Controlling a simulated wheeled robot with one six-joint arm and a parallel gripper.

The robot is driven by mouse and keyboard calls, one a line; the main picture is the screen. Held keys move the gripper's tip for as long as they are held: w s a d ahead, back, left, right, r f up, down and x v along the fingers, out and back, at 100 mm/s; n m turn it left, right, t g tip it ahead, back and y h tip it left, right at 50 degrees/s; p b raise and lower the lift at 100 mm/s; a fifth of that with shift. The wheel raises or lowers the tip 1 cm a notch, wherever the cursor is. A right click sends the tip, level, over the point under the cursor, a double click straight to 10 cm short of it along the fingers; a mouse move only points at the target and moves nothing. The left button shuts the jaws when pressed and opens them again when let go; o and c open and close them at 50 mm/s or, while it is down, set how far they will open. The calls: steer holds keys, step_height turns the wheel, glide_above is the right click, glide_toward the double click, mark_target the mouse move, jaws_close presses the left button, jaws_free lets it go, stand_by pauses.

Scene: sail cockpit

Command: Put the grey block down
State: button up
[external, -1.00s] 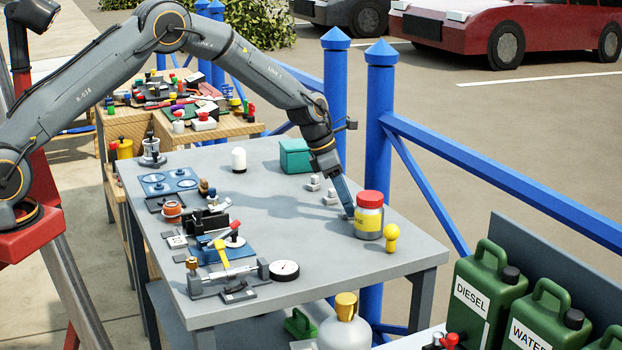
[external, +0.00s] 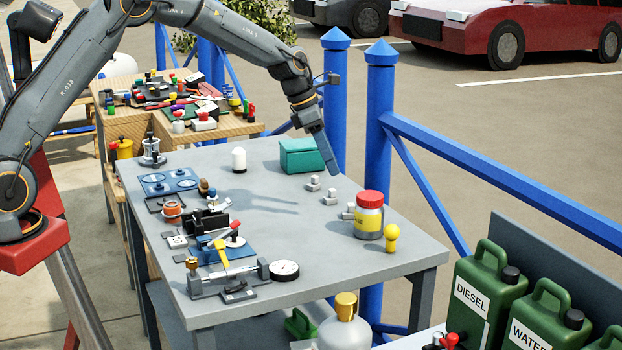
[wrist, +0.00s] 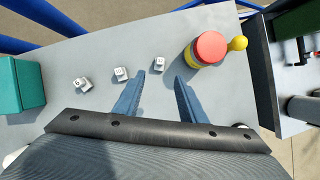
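Three small grey blocks stand in a slanting row on the grey table: one (external: 313,184) near the teal box, one (external: 330,198) in the middle, and one (external: 348,212) beside the red-lidded jar. The wrist view also shows the left block (wrist: 83,84), the middle block (wrist: 121,73) and the block nearest the jar (wrist: 158,65). My gripper (external: 332,172) is raised above the row. In the wrist view my gripper (wrist: 159,76) has its two fingers apart with nothing held between them; the block nearest the jar shows beyond the gap.
The red-lidded jar (external: 369,222) and a yellow knob-shaped piece (external: 391,238) stand right of the row. The teal box (external: 302,156) is behind it. Tools and parts crowd the table's left side. Blue posts and rails (external: 381,130) run behind the table. The table's middle is clear.

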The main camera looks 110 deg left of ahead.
steer(key=shift+s+r, duration=0.1)
steer(key=shift+r, duration=0.1)
steer(key=shift+d, duration=0.1)
steer(key=w+d+f+m+g+h, duration=0.1)
steer(key=w+d+m, duration=0.1)
steer(key=d+m, duration=1.2)
steer(key=w+d+f+m+g+h, duration=0.1)
steer(key=w+d+f+m, duration=0.35)
steer(key=d, duration=1.75)
steer(key=s+d+m, duration=0.9)
steer(key=d+m, duration=0.2)
steer(key=d, duration=0.1)
steer(key=s+d+f+m+g, duration=0.1)
steer(key=s+d+m, duration=0.9)
steer(key=d+m, duration=0.1)
steer(key=shift+d, duration=0.4)
